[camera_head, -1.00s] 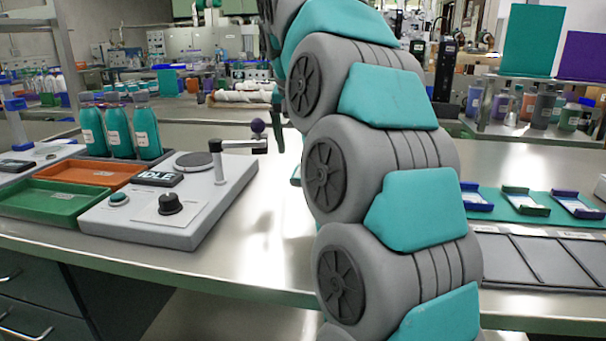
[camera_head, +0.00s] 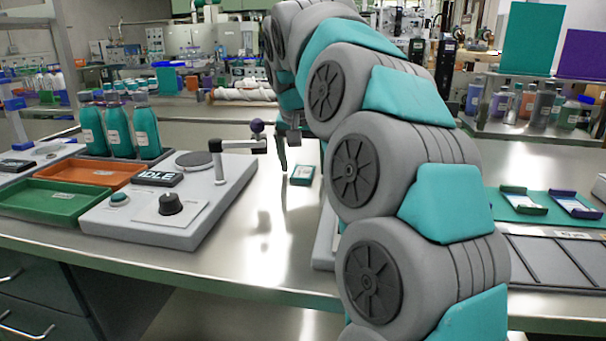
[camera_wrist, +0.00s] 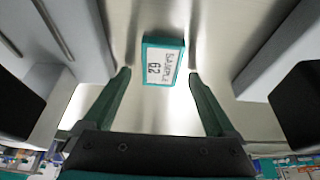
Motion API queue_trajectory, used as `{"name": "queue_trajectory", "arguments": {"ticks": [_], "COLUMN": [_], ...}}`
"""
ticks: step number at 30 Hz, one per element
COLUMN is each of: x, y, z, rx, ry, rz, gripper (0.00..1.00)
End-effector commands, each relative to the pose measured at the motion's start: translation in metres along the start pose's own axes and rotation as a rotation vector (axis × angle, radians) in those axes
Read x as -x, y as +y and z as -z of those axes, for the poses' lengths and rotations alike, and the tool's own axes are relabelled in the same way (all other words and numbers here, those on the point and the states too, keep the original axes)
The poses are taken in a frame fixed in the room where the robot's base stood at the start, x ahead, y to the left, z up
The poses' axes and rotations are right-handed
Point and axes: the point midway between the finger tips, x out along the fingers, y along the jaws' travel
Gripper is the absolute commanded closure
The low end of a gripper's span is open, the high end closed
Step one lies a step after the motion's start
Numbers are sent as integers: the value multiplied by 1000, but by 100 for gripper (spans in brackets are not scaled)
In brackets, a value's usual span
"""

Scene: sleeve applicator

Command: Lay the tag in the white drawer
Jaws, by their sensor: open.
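The tag (camera_head: 303,175) is a small teal block with a white label, lying flat on the bench right of the sleeve applicator. In the wrist view the tag (camera_wrist: 163,62) reads "SAMPLE 62" and sits beyond and between the fingertips, not touched. My gripper (camera_wrist: 158,80) is open and empty, pointing down; in the head view its fingers (camera_head: 287,155) show just above and left of the tag. A pale white edge (camera_head: 324,240) shows beside my arm; it may belong to the white drawer, but my arm hides most of it.
The applicator (camera_head: 180,205) with its post, knob and "IDLE" display stands left of the tag. Green (camera_head: 52,200) and orange (camera_head: 95,172) trays and teal bottles (camera_head: 118,130) are farther left. Pale bodies flank the gripper in the wrist view. A teal mat (camera_head: 520,207) with holders lies right.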

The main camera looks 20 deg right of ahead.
Motion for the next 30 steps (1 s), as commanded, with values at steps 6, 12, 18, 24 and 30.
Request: {"name": "queue_trajectory", "arguments": {"ticks": [6, 12, 18, 24, 30], "x": [-2, -3, -3, -3, -3], "y": [0, 0, 0, 0, 0], "z": [-1, -1, -1, -1, -1], "rx": [0, 1, 1, 0, 0], "ry": [0, 0, 0, 0, -1], "rz": [-1, -1, -1, -1, -1], "gripper": [9, 17, 39, 62, 84]}}
